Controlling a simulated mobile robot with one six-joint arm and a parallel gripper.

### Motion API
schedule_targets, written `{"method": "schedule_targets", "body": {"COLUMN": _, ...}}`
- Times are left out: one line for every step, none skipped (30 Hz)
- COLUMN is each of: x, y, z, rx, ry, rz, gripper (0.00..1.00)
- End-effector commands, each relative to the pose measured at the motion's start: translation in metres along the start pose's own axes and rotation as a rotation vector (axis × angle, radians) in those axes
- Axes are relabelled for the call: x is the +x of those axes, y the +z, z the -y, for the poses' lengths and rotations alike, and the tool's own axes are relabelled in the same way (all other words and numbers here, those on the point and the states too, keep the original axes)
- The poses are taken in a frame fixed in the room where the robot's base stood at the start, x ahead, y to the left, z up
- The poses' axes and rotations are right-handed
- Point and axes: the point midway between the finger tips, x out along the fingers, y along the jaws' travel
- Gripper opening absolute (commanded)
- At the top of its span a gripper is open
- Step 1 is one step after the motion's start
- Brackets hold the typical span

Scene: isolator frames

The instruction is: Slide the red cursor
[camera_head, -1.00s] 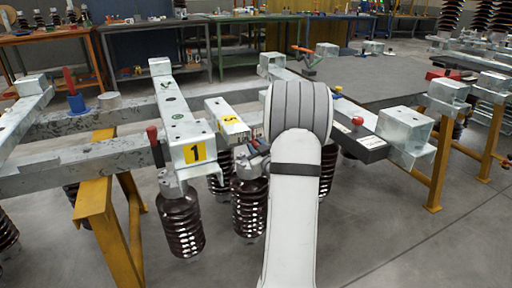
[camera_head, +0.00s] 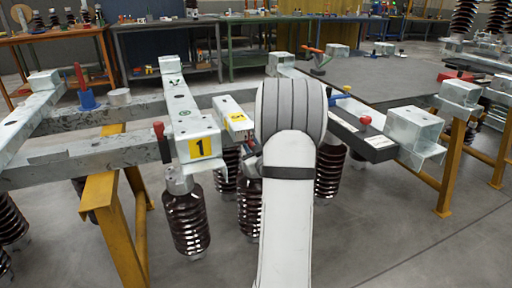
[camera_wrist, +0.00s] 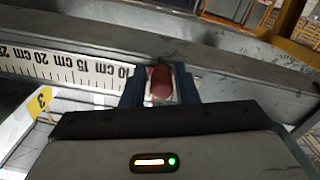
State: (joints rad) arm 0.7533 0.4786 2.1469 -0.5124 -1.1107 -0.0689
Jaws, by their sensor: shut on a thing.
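The red cursor (camera_wrist: 159,84) sits between the two dark blue fingers of my gripper (camera_wrist: 160,92) in the wrist view. The fingers are shut on it from both sides. A white scale (camera_wrist: 65,72) with black centimetre marks runs along the metal beam to the left of the fingers and ends close to them. The lower part of the cursor is hidden by the gripper body. In the head view my own arm covers most of the gripper and the cursor, so their contact cannot be made out there.
A metal beam with a yellow "1" label (camera_head: 200,148) and a red-handled lever (camera_head: 160,140) stand left of my arm. Dark ribbed insulators (camera_head: 186,222) hang below. Open floor (camera_head: 390,235) is at lower right.

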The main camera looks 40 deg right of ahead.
Motion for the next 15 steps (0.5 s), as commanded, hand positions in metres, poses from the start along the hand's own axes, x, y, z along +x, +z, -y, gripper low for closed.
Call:
{"method": "schedule_targets", "body": {"x": 0.0, "y": 0.0008, "z": -0.0007, "rx": -0.001, "ry": 0.0, "rz": 0.001, "gripper": 0.0}}
{"method": "schedule_targets", "body": {"x": -0.0002, "y": 0.001, "z": -0.0015, "rx": -0.001, "ry": 0.001, "rz": 0.001, "gripper": 0.29}}
{"method": "schedule_targets", "body": {"x": -0.0005, "y": 0.0013, "z": -0.0026, "rx": -0.001, "ry": 0.003, "rz": 0.002, "gripper": 0.33}}
{"method": "schedule_targets", "body": {"x": -0.0007, "y": 0.0015, "z": -0.0033, "rx": -0.001, "ry": 0.004, "rz": 0.002, "gripper": 0.35}}
{"method": "schedule_targets", "body": {"x": -0.0008, "y": 0.0016, "z": -0.004, "rx": -0.001, "ry": 0.005, "rz": 0.002, "gripper": 0.38}}
{"method": "schedule_targets", "body": {"x": -0.001, "y": 0.0017, "z": -0.0047, "rx": -0.001, "ry": 0.007, "rz": 0.002, "gripper": 0.41}}
{"method": "schedule_targets", "body": {"x": -0.0012, "y": 0.0018, "z": -0.0052, "rx": -0.001, "ry": 0.007, "rz": 0.003, "gripper": 0.41}}
{"method": "schedule_targets", "body": {"x": -0.0013, "y": 0.0019, "z": -0.0056, "rx": -0.001, "ry": 0.008, "rz": 0.003, "gripper": 0.41}}
{"method": "schedule_targets", "body": {"x": -0.0014, "y": 0.0019, "z": -0.006, "rx": -0.001, "ry": 0.009, "rz": 0.003, "gripper": 0.41}}
{"method": "schedule_targets", "body": {"x": -0.0014, "y": 0.0019, "z": -0.0062, "rx": -0.001, "ry": 0.009, "rz": 0.003, "gripper": 0.41}}
{"method": "schedule_targets", "body": {"x": -0.0015, "y": 0.002, "z": -0.0064, "rx": -0.001, "ry": 0.01, "rz": 0.003, "gripper": 0.41}}
{"method": "schedule_targets", "body": {"x": -0.0016, "y": 0.0019, "z": -0.0066, "rx": -0.001, "ry": 0.01, "rz": 0.003, "gripper": 0.41}}
{"method": "schedule_targets", "body": {"x": -0.0022, "y": 0.0018, "z": -0.0067, "rx": -0.001, "ry": 0.01, "rz": 0.003, "gripper": 0.41}}
{"method": "schedule_targets", "body": {"x": -0.0033, "y": 0.0017, "z": -0.0067, "rx": -0.001, "ry": 0.01, "rz": 0.003, "gripper": 0.41}}
{"method": "schedule_targets", "body": {"x": -0.0059, "y": 0.0016, "z": -0.0068, "rx": 0.0, "ry": 0.01, "rz": 0.004, "gripper": 0.41}}
